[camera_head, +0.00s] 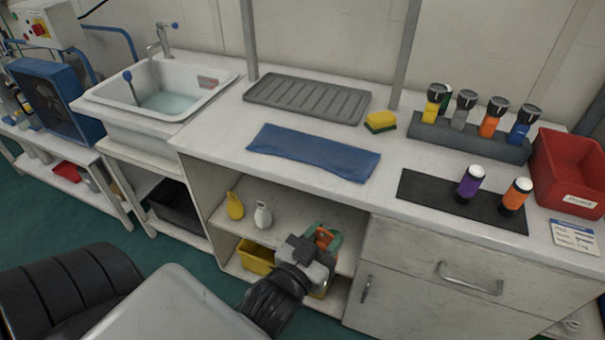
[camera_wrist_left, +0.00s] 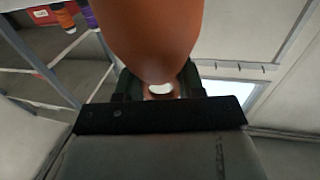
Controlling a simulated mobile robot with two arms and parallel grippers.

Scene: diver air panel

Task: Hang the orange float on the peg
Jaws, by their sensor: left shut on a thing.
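My left gripper (camera_head: 322,246) is in front of the open shelf under the counter, in the head view. It is shut on the orange float (camera_head: 323,235), of which only a small part shows there. In the left wrist view the float (camera_wrist_left: 150,35) is large and smooth, and its narrow end with a pale hole sits between the dark fingers of my left gripper (camera_wrist_left: 160,86). I cannot make out the peg in either view. My right gripper is not in view.
The counter holds a blue cloth (camera_head: 313,152), a grey drain mat (camera_head: 307,98), a sponge (camera_head: 380,121), a torch rack (camera_head: 470,137), a dark mat (camera_head: 430,198) with two torches and a red bin (camera_head: 570,170). Yellow and white bottles stand on the shelf (camera_head: 290,205) below.

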